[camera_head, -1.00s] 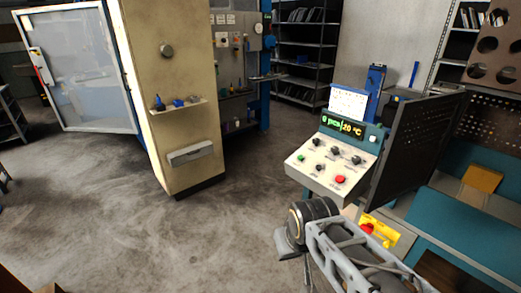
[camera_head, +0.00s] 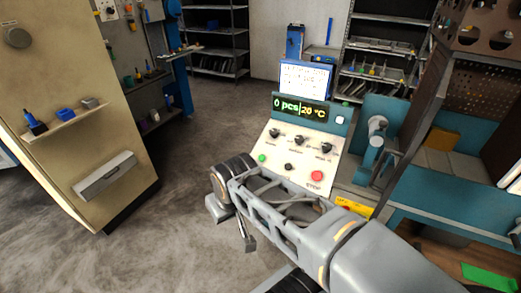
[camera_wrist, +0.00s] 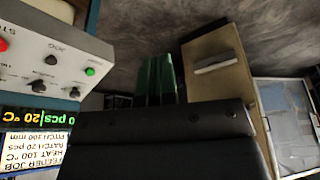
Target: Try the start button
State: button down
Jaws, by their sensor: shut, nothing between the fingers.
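The control panel (camera_head: 268,141) has a sloped cream face with black knobs, a green button (camera_head: 262,158) at its left and a red button (camera_head: 316,176) at its lower right. Its display (camera_head: 300,108) reads 0 pcs and 20 °C. In the wrist view the panel (camera_wrist: 32,62) is upside down at the left, with the green button (camera_wrist: 90,71) at its right edge. My gripper (camera_wrist: 158,60) shows two green fingers together and empty, apart from the panel and to the right of the green button. In the head view my arm passes in front of the panel's lower part.
A white job sheet (camera_head: 305,78) stands above the display. A beige cabinet (camera_head: 60,160) with a small shelf is at the left. Teal machine parts and a dark perforated guard (camera_head: 424,115) are at the right. Grey floor between cabinet and panel is clear.

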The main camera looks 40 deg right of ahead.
jog(key=shift+w, duration=0.1)
jog(key=w+d+r+m+t+y+p, duration=0.1)
jog(key=w+d+m+t+y+p, duration=0.15)
jog(key=w+m, duration=0.5)
jog(key=w+d+r+m+t+y+p, duration=0.15)
jog(key=w+d+m, duration=0.3)
jog(key=w, duration=0.65)
jog(key=w+d+f+m+t+h, duration=0.1)
jog(key=w+d+f+m+h, duration=0.1)
jog(key=d+m, duration=0.3)
jog(key=w+d+f+m+t+h+p, duration=0.1)
jog(key=d+m, duration=0.5)
jog(key=d, duration=0.7)
notch_tip(320, 180, down, 4)
jog(key=shift+w+r+m+t+h, duration=0.15)
jog(key=shift+w+m+t+h, duration=0.25)
jog(key=shift+w+h, duration=0.65)
jog(key=shift+w, duration=0.15)
